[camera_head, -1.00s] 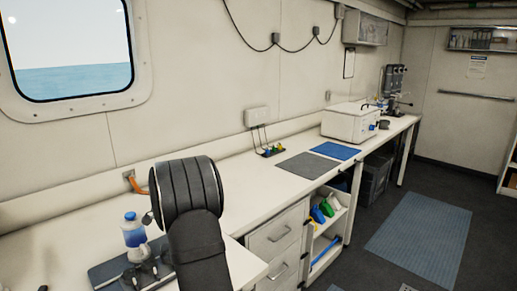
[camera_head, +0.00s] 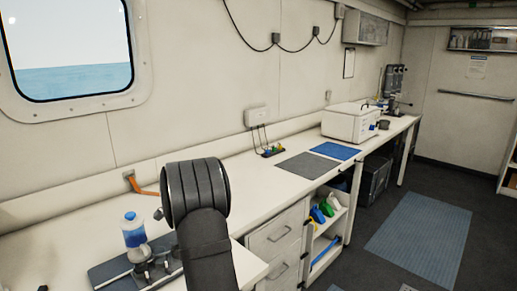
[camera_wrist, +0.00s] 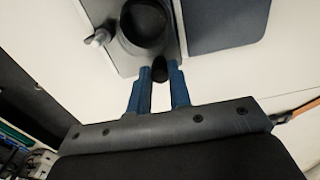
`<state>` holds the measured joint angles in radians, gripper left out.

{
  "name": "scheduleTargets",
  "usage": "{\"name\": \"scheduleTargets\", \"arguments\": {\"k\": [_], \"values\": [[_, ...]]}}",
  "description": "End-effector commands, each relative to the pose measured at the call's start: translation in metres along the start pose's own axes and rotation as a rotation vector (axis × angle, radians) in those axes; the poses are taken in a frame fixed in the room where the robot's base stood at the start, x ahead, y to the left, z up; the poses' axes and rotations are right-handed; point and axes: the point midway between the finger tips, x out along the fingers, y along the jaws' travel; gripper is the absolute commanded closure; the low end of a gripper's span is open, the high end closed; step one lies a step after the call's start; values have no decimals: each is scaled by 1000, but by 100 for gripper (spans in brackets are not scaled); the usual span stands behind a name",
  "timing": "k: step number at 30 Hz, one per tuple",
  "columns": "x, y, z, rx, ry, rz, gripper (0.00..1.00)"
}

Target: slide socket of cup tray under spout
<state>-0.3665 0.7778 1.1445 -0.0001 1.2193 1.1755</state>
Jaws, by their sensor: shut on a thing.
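In the wrist view, my gripper (camera_wrist: 161,76) has its blue fingers closed on a small dark knob (camera_wrist: 160,68). The knob lies at the near edge of a dark round socket or cup (camera_wrist: 145,25), on a grey plate (camera_wrist: 122,62). A small pale nozzle-like piece (camera_wrist: 98,38) sits just left of the round part; I cannot tell if it is the spout. In the head view, a blue-capped bottle (camera_head: 134,234) stands upright over a dark slab (camera_head: 104,270) with small dark fittings. My arm hides the gripper and the space right of the bottle there.
A dark blue-grey mat or panel (camera_wrist: 228,22) lies right of the plate in the wrist view. The white bench (camera_head: 245,195) is clear towards the grey mat (camera_head: 308,165) and blue mat (camera_head: 336,151). A white box (camera_head: 350,122) stands farther back.

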Motion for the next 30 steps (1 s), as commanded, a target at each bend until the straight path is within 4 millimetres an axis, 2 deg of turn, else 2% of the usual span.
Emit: {"name": "scheduleTargets", "arguments": {"k": [9, 20, 21, 23, 30], "values": [[0, 0, -22, 1, 0, 0, 90], [0, 0, -23, 0, 0, 0, 90], [0, 0, -23, 0, 0, 0, 78], [0, 0, -23, 0, 0, 0, 66], [0, 0, -23, 0, 0, 0, 65]]}}
